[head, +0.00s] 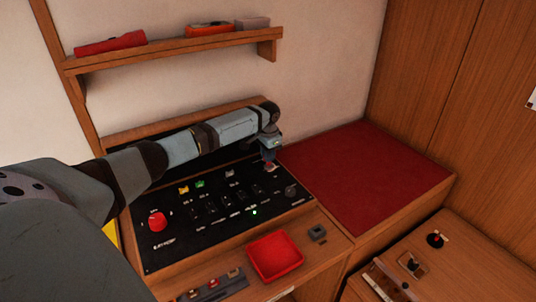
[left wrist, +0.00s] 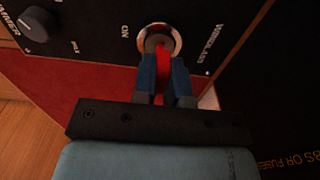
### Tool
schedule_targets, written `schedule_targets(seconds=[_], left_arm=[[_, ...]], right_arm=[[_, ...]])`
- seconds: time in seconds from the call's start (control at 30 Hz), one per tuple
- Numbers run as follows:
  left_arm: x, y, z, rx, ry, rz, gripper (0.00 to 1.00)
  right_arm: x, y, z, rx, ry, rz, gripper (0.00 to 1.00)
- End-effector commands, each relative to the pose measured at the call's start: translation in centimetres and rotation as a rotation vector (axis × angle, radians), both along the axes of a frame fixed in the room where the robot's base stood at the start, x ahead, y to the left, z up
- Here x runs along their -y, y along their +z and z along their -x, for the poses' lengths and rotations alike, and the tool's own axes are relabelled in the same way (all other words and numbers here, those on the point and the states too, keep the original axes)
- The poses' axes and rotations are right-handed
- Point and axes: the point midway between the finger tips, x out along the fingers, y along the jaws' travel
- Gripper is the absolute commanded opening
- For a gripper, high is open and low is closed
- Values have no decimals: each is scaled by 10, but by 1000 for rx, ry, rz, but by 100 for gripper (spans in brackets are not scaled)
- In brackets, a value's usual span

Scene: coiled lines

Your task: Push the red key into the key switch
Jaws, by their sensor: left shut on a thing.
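The red key (left wrist: 163,62) is between the blue fingers of my left gripper (left wrist: 164,70), which is shut on it. The key switch (left wrist: 148,31) is a round silver ring on the black panel, marked ON and WINDLASS in the left wrist view. The key's far end is at the middle of the ring; I cannot tell how deep it sits. In the head view my left gripper (head: 269,160) points down at the right back part of the black panel (head: 185,243), and its fingers largely hide the key and switch. My right gripper is not in view.
The panel carries a red mushroom button (head: 157,221), several toggle switches and a dark knob (head: 291,190). A red tray (head: 297,254) lies in front. A shelf (head: 170,48) hangs above behind my arm. The red bench top (head: 365,175) on the right is clear.

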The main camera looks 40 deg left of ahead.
Motion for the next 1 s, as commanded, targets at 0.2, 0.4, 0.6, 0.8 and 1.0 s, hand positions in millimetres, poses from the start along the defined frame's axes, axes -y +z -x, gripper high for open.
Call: schedule_targets(seconds=[0.2,0.4,0.6,0.8,1.0], left_arm=[[0,0,0,0,0,0,0],[0,-4,0,0,0,0,0],[0,-7,0,0,0,1,0],[0,-11,0,0,0,1,0],[0,-14,0,0,0,1,0]], right_arm=[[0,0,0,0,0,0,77],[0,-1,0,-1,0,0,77],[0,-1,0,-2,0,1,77],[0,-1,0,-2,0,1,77],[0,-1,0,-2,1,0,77]])
